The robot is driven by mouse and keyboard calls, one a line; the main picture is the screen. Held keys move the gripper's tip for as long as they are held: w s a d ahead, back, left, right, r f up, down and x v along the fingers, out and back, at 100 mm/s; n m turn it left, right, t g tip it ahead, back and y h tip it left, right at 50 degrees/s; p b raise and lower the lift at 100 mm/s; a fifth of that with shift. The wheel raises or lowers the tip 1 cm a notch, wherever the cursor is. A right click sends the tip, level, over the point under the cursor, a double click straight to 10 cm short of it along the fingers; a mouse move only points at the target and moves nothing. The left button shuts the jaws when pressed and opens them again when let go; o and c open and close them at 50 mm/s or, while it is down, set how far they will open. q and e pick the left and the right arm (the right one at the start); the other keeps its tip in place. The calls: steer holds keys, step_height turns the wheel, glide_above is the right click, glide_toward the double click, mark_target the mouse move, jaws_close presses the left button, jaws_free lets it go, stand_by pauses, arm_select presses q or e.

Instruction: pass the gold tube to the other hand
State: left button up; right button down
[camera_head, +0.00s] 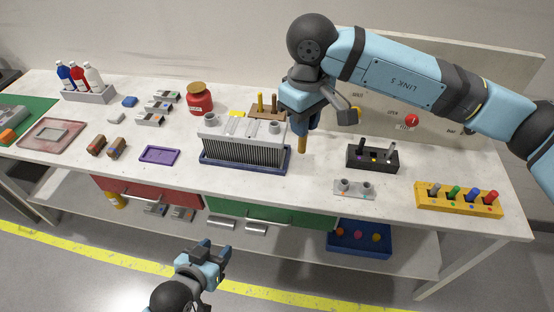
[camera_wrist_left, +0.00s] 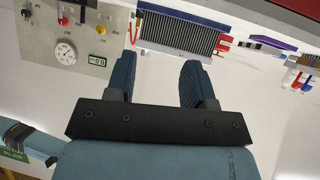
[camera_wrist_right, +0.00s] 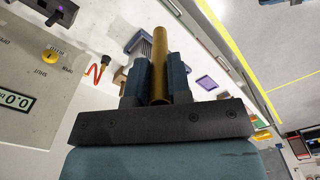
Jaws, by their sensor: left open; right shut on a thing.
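The gold tube (camera_wrist_right: 159,66) is clamped between the fingers of my right gripper (camera_wrist_right: 157,82) in the right wrist view. In the head view the right gripper (camera_head: 301,124) hangs above the table, and the tube's lower end (camera_head: 302,145) sticks out below its fingers. My left gripper (camera_head: 226,256) is low in the head view, in front of the table and well apart from the tube. Its fingers are spread with nothing between them in the left wrist view (camera_wrist_left: 159,82).
A finned grey block (camera_head: 242,146) in a blue tray stands left of the right gripper. A black holder (camera_head: 372,158), a grey two-post plate (camera_head: 353,188) and a yellow rack (camera_head: 459,200) stand to the right. A red jar (camera_head: 199,101) is behind. Free floor surrounds the left gripper.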

arm_select(q)
steer(key=w+d+r+m+h, duration=0.1)
steer(key=w+d+r, duration=0.25)
steer(key=r, duration=0.35)
steer(key=w+d+r+m+h, duration=0.1)
steer(key=w+d+r, duration=0.1)
steer(key=d+r, duration=0.3)
steer(key=m+h, duration=0.1)
steer(key=m, duration=0.1)
glide_toward(303, 149)
steer(key=shift+g, duration=0.4)
steer(key=x, duration=1)
steer(key=shift+w+r, duration=0.25)
steer(key=shift+h, duration=0.3)
jaws_close()
arm_select(e)
steer(key=c, duration=1)
jaws_free()
